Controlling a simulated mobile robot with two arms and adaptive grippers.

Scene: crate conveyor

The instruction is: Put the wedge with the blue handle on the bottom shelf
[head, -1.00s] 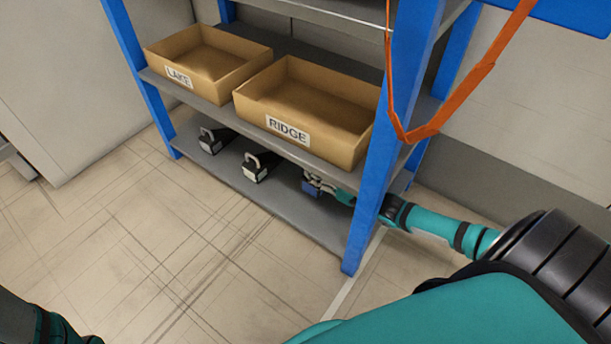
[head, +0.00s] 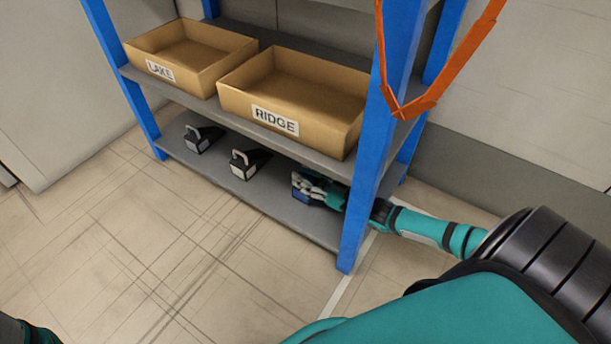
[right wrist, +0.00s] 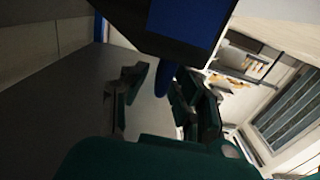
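The wedge with the blue handle (head: 301,193) is at the right part of the bottom shelf (head: 262,197), mostly hidden by my right gripper (head: 318,190). In the right wrist view its dark body with a blue face (right wrist: 186,18) is at the top, and the blue handle (right wrist: 163,82) reaches down between the fingers. My right gripper's fingers (right wrist: 160,92) are spread, with a visible gap between the left finger and the handle. The wedge appears to rest on the shelf. My left gripper is out of view; only part of that arm shows at the lower left.
Two dark wedges with pale handles (head: 203,138) (head: 246,163) stand further left on the bottom shelf. Boxes labelled LAKE (head: 160,70) and RIDGE (head: 275,120) sit on the shelf above. A blue post (head: 368,165) stands close to my right arm; an orange strap (head: 440,90) hangs there.

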